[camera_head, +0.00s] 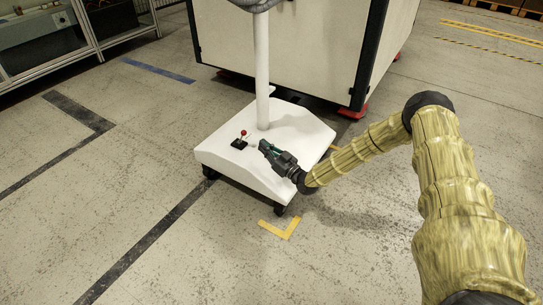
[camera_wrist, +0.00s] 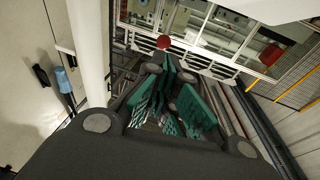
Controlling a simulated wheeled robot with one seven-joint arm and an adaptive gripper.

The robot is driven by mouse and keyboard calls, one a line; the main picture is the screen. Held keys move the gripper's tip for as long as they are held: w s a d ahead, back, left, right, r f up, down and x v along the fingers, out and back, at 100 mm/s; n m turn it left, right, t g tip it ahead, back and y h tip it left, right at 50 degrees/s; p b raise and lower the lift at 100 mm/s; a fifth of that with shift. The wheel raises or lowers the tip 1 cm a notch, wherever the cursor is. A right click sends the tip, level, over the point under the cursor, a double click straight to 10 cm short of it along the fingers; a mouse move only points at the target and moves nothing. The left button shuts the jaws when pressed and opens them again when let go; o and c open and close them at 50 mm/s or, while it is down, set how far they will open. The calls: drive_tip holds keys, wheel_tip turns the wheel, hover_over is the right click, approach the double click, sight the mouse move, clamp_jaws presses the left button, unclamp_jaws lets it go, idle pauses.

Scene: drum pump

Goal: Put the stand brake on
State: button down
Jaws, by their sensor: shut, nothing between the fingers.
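The wheeled stand has a white base (camera_head: 225,162) and a white upright post (camera_head: 262,70). The brake lever rises from a small black plate (camera_head: 239,144) on the left part of the base and ends in a red knob (camera_head: 243,133). My gripper (camera_head: 264,147), with teal finger pads, is above the base, just right of the lever and in front of the post. Its fingers are shut and empty. In the wrist view, the red knob (camera_wrist: 163,42) shows just past the fingertips (camera_wrist: 169,64); I cannot tell whether they touch. The lever's shaft is hidden there.
A large white cabinet (camera_head: 290,45) with black edges stands behind the stand. A glazed bench enclosure (camera_head: 45,35) is at the far left. The post (camera_wrist: 88,50) passes close on the left in the wrist view. The floor (camera_head: 150,180) left of the stand is clear.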

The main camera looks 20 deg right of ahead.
drive_tip(key=b+x, duration=0.2)
drive_tip(key=x, duration=0.4)
drive_tip(key=shift+w+f+b, duration=0.1)
drive_tip(key=shift+w+b, duration=0.05)
drive_tip(key=shift+b, duration=0.25)
drive_tip(key=shift+w+a+r, duration=0.25)
drive_tip(key=shift+w+a, duration=0.1)
drive_tip(key=shift+w, duration=0.25)
drive_tip(key=shift+r, duration=0.15)
